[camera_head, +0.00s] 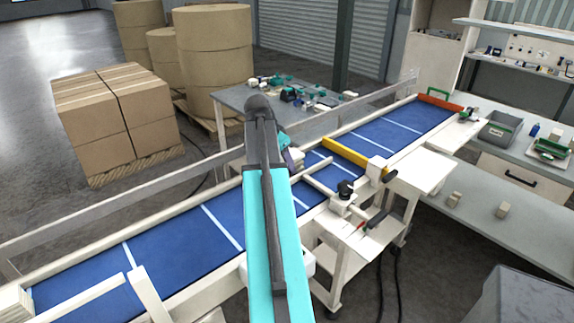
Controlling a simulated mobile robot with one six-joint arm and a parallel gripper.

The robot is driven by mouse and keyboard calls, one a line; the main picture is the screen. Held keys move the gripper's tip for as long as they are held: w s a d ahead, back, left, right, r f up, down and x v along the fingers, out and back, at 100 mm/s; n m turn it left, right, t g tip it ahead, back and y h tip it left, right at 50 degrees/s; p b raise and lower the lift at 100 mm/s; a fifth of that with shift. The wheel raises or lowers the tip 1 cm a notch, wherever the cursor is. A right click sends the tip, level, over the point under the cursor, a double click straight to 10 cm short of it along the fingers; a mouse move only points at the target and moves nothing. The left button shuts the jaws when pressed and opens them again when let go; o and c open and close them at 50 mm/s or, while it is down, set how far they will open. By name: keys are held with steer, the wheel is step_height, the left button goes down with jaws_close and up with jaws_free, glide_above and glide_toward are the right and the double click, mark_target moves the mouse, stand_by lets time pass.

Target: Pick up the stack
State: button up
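My arm reaches up through the middle of the view over the blue conveyor belt (175,250). My gripper (288,150) is mostly hidden behind the arm; only small teal and dark parts show at the arm's right edge. I cannot tell whether it is open or shut. A small pale stack (296,157) with a purplish side shows just below these parts, at the belt's far side. The arm covers part of it. I cannot tell whether the gripper touches it.
A yellow bar (345,152) crosses the belt to the right, and an orange end stop (438,98) stands farther along. Pale rails edge the belt. A grey table (232,98) with loose parts stands behind. Boxes (115,115) and large kraft rolls (215,60) stand back left.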

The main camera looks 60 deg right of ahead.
steer(key=shift+c, duration=0.3)
steer(key=c, duration=0.7)
steer(key=shift+r, duration=0.15)
steer(key=shift+r+b, duration=0.8)
steer(key=shift+r, duration=0.65)
steer(key=shift+s+a+r, duration=0.15)
steer(key=s+a+b, duration=0.1)
steer(key=s+a, duration=0.1)
steer(key=s, duration=0.1)
steer(key=s+a+b, duration=0.1)
steer(key=s+a, duration=0.2)
steer(key=s, duration=0.1)
steer(key=s+a+r+b, duration=0.1)
steer(key=s+a, duration=0.2)
steer(key=s, duration=0.1)
steer(key=shift+s+r+b, duration=0.1)
steer(key=shift+b, duration=0.3)
steer(key=shift+s+a+r, duration=0.15)
steer(key=shift+s+a, duration=0.3)
steer(key=shift+s, duration=0.35)
steer(key=shift+r, duration=0.1)
